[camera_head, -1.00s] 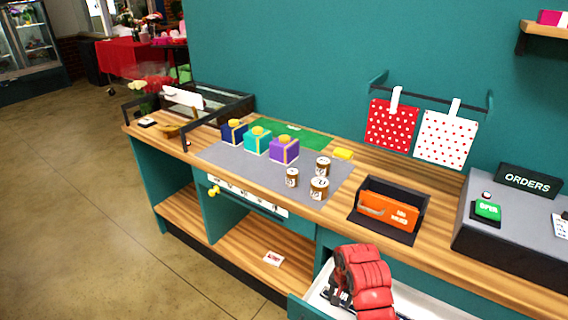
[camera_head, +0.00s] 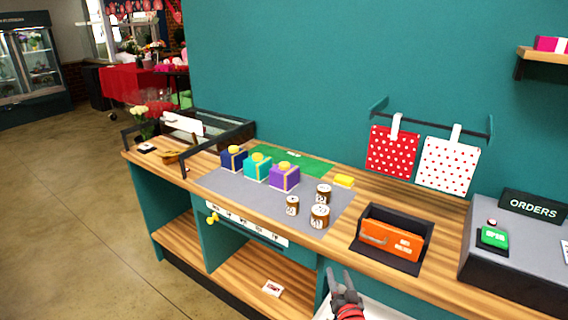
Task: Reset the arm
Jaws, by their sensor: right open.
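My right gripper (camera_head: 345,284) shows at the bottom of the head view, with dark fingers spread apart and a bit of my red arm behind them. It is open and I see nothing between the fingers. It is over the open white drawer (camera_head: 378,311), in front of the counter's front edge. My left gripper is not in view.
The wooden counter (camera_head: 345,237) holds a grey mat (camera_head: 240,190) with blue, teal and purple boxes (camera_head: 284,177) and several brown jars (camera_head: 320,216). A black holder with an orange item (camera_head: 391,239) stands right of them.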

